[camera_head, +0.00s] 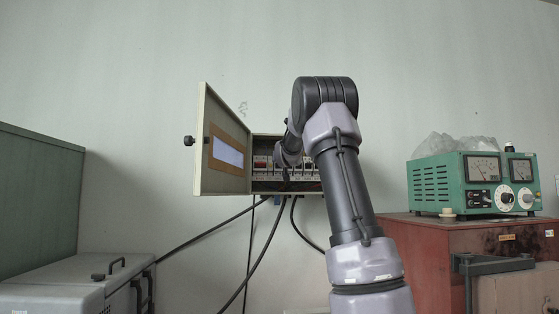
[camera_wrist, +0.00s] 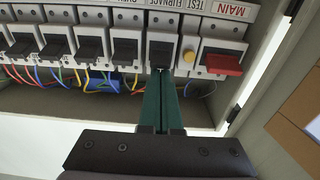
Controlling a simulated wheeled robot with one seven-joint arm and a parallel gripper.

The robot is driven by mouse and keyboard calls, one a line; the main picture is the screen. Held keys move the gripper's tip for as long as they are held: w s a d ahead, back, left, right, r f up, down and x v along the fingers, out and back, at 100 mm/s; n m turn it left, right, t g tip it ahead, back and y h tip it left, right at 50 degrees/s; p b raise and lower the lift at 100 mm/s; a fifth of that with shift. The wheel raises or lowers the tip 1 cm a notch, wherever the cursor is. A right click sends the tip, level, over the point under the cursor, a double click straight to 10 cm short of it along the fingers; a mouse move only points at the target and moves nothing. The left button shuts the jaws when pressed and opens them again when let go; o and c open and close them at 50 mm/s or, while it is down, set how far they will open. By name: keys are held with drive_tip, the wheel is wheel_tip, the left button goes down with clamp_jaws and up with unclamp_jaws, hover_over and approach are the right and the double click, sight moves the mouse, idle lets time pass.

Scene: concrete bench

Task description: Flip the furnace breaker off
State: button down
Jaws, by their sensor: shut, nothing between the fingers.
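The furnace breaker (camera_wrist: 161,50) is a white module with a black toggle, under the "FURNACE" label in the wrist view. My gripper (camera_wrist: 160,72) is shut and empty. Its green fingers rise to the lower edge of this toggle; whether they touch it I cannot tell. The fingertips partly cover the module's lower end. In the head view, the open breaker box (camera_head: 287,187) is on the wall, and my arm hides its right part and the furnace breaker.
Beside the furnace breaker are a yellow test button (camera_wrist: 189,56) and the red main switch (camera_wrist: 222,64). Several black-toggle breakers (camera_wrist: 92,48) lie to its left. Coloured wires (camera_wrist: 60,78) run below. The box door (camera_head: 225,135) stands open at the left.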

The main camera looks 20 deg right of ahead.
drive_tip(key=shift+s+f+t+h, duration=0.25)
drive_tip(key=shift+f+t, duration=0.2)
drive_tip(key=shift+t, duration=0.65)
drive_tip(key=shift+a+f, duration=0.1)
drive_tip(key=shift+f, duration=0.35)
drive_tip(key=shift+r, duration=0.1)
wheel_tip(320, 180, up, 4)
drive_tip(key=s, duration=0.2)
drive_tip(key=s+a+f, duration=0.2)
drive_tip(key=s+f, duration=0.4)
drive_tip(key=shift+s+a+f, duration=0.25)
drive_tip(key=shift+s+f, duration=0.1)
drive_tip(key=shift+s, duration=0.05)
drive_tip(key=s+a+f+g+y, duration=0.2)
drive_tip(key=s+a+f+g, duration=0.2)
drive_tip(key=s, duration=0.9)
drive_tip(key=s+a+f+g+y, duration=0.3)
drive_tip(key=s+a+f, duration=0.5)
drive_tip(key=s, duration=0.5)
drive_tip(key=s+a+f+m+g+y, duration=0.1)
drive_tip(key=s+a+f+g, duration=0.4)
drive_tip(key=s, duration=0.8)
wheel_tip(320, 180, down, 4)
drive_tip(key=shift+s+a+f+g+y, duration=0.15)
drive_tip(key=shift+s+a+g+y, duration=0.2)
drive_tip(key=shift+a+y, duration=0.65)
